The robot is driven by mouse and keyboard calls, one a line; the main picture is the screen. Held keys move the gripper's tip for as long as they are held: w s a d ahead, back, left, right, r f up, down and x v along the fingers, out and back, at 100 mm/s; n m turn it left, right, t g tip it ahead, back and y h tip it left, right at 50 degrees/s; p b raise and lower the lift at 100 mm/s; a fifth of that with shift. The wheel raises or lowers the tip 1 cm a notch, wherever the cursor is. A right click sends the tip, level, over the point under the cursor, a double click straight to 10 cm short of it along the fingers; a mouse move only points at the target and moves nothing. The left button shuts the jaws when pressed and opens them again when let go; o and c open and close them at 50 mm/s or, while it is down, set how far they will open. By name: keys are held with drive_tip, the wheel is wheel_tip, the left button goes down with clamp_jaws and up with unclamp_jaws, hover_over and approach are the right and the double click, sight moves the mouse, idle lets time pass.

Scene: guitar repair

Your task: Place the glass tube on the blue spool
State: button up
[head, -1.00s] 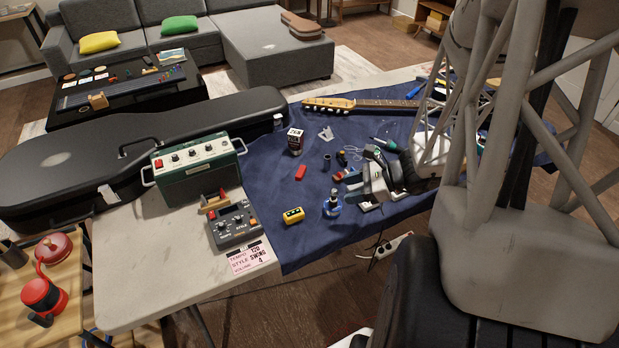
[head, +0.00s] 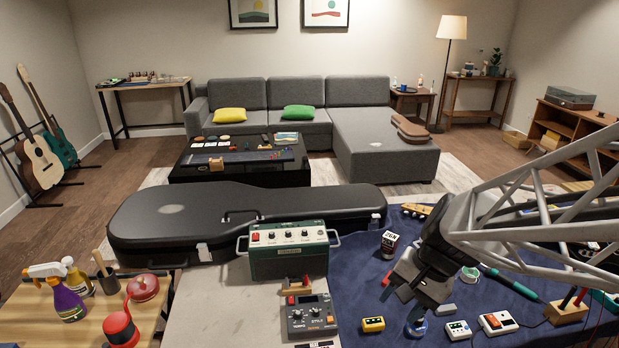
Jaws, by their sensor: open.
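A small round blue item (head: 416,328), which looks like the blue spool, stands on the dark blue cloth near the bottom edge of the head view. Its upper part is partly covered by my gripper. My gripper (head: 408,298) is open and points down over the cloth, just above and behind this item in the picture. I cannot tell whether it touches anything. I cannot make out the glass tube for certain; the space between and behind the fingers is hidden by the gripper body.
A yellow box (head: 373,324) lies left of the blue item, and a small white pedal (head: 458,330) lies right of it. A black-and-white can (head: 389,244) stands behind. The green amplifier (head: 288,250) and a grey effects unit (head: 311,316) are on the left. A red item (head: 387,279) lies beside my gripper.

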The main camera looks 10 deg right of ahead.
drive_tip(key=s+a+r+n+t+h, duration=0.2)
drive_tip(key=s+a+r+n+h, duration=0.2)
drive_tip(key=r+n, duration=0.3)
drive_tip(key=shift+s+r+n+h, duration=0.4)
drive_tip(key=shift+s+r, duration=0.5)
drive_tip(key=shift+r, duration=0.1)
idle(0.5)
